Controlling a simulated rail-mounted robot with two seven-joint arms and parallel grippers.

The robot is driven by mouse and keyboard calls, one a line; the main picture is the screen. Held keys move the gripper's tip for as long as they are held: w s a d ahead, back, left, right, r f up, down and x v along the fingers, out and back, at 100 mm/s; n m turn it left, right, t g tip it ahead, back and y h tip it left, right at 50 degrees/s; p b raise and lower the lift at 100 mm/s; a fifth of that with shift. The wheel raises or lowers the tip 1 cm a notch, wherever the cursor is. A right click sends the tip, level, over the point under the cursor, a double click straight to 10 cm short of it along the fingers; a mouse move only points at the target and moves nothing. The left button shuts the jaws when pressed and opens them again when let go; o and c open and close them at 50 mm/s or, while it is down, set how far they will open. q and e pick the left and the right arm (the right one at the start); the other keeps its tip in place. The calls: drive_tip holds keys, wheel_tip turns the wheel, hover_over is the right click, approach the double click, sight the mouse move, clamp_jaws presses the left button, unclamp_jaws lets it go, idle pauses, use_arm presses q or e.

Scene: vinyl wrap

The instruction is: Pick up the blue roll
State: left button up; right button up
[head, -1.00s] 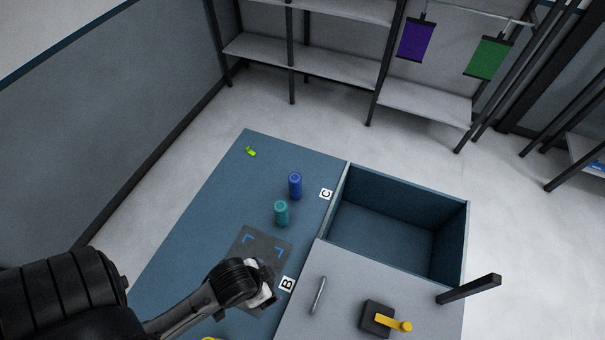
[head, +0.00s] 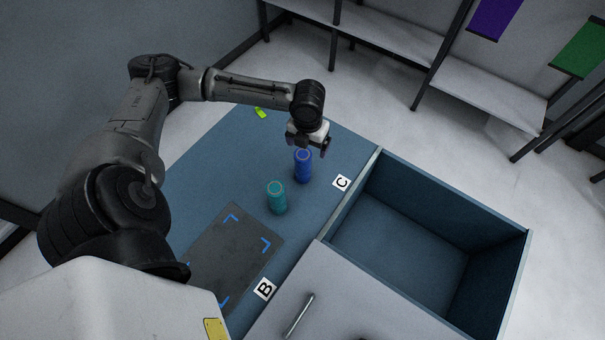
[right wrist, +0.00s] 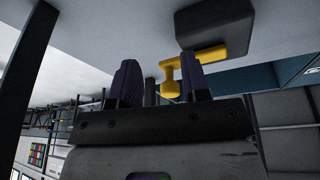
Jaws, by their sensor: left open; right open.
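The blue roll (head: 303,167) stands upright on the blue table near the C label. My left gripper (head: 308,148) is just above and behind the roll's top in the head view, fingers pointing down, open and empty. Whether the fingers straddle the roll cannot be told. A teal roll (head: 277,198) stands upright just in front and to the left of the blue one. My right gripper (right wrist: 157,85) shows in the right wrist view, with its two dark fingers apart and nothing clearly between them.
A dark mat with blue corner marks (head: 232,258) lies in front of the rolls. A small green item (head: 261,113) lies behind. An open blue bin (head: 400,235) stands to the right. A yellow handle (right wrist: 190,75) shows near my right gripper.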

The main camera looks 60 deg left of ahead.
sight(304, 154)
use_arm(q)
drive_tip(key=a, duration=0.2)
drive_tip(key=shift+w+a+r+m+b, duration=0.1)
drive_tip(key=shift+w+a+m+b, duration=0.1)
drive_tip(key=shift+a+m+b, duration=0.15)
drive_tip(key=f, duration=0.7)
drive_tip(key=shift+a+f+b, duration=0.2)
drive_tip(key=shift+f+b, duration=0.15)
drive_tip(key=shift+b, duration=0.05)
drive_tip(key=shift+s+f, duration=0.1)
drive_tip(key=shift+f, duration=2.7)
drive_tip(key=shift+r, duration=0.1)
drive_tip(key=c, duration=1.2)
drive_tip(key=shift+o, duration=0.2)
